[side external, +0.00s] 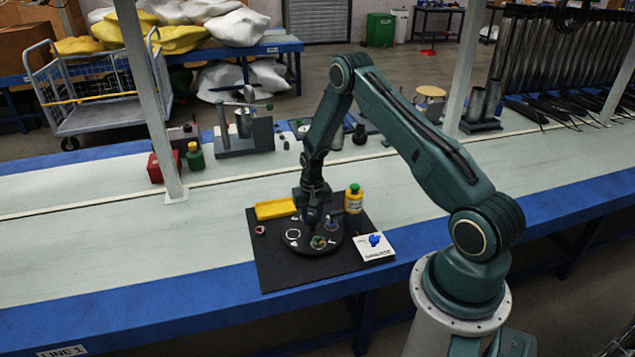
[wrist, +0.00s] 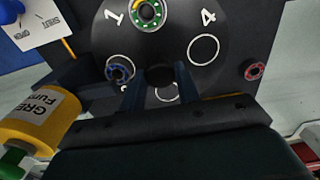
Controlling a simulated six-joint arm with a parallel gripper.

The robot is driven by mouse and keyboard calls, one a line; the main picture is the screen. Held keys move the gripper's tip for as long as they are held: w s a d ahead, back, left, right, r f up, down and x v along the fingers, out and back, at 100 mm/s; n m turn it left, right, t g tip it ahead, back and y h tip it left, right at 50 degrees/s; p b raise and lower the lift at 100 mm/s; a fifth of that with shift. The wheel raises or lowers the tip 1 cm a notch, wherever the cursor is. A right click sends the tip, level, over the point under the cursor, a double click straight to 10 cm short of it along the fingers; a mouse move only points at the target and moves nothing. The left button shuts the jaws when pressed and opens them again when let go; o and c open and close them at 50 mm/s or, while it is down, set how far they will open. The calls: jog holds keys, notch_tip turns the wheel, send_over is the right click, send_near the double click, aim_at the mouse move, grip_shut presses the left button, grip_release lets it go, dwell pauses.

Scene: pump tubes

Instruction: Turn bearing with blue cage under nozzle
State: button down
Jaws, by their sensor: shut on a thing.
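The black turntable disc (wrist: 195,25) has white circles and the numerals 1 and 4; it also shows in the side view (side external: 298,246). The bearing with blue cage (wrist: 109,72) lies on the disc, left of my gripper in the wrist view. A bearing with a green and yellow cage (wrist: 136,16) lies on the disc at the top. My gripper (wrist: 160,73) is shut on the dark knob (wrist: 160,76) at the disc's centre, one finger each side. A yellow bottle (wrist: 38,112) with a green cap stands beside the disc. A thin orange rod (wrist: 68,48) near it may be the nozzle.
A red-caged bearing (wrist: 254,70) lies off the disc. A white card (wrist: 45,32) marked SHUT and OPEN has a blue handle (side external: 375,239) on it. A yellow tray (side external: 275,209) sits at the back of the black mat (side external: 272,272). The bench left of the mat is clear.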

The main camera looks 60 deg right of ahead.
aim_at(312, 218)
jog(key=shift+w+r, duration=0.1)
jog(key=c, duration=1)
grip_release()
notch_tip(312, 218, up, 14)
jog(key=shift+f, duration=0.1)
